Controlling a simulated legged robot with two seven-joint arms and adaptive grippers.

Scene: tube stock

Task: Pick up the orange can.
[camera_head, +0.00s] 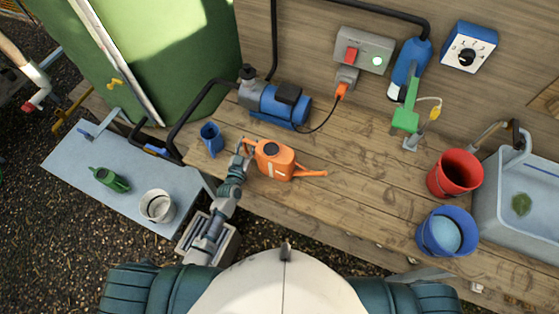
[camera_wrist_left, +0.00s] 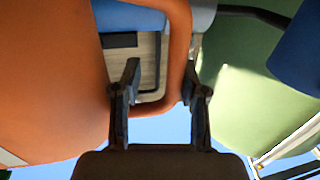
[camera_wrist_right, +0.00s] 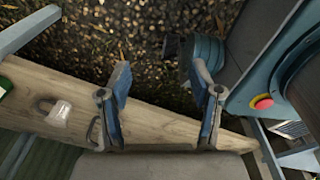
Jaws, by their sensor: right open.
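The orange can (camera_head: 275,160) is a watering can standing on the wooden bench, its spout pointing right and its handle on the left. My left gripper (camera_head: 242,148) is at the handle side. In the left wrist view, the can's orange body (camera_wrist_left: 50,80) fills the left and the handle loop passes between the fingers of my left gripper (camera_wrist_left: 160,95). The fingers are apart, with a gap beside the handle. My right gripper (camera_wrist_right: 162,100) is open and empty in the right wrist view, near the bench edge; it is not seen in the head view.
A blue cup (camera_head: 211,138) stands left of the can and a blue pump (camera_head: 275,103) behind it. A red bucket (camera_head: 454,174), a blue bucket (camera_head: 428,238) and a sink (camera_head: 490,215) are at the right. The bench between the spout and the buckets is clear.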

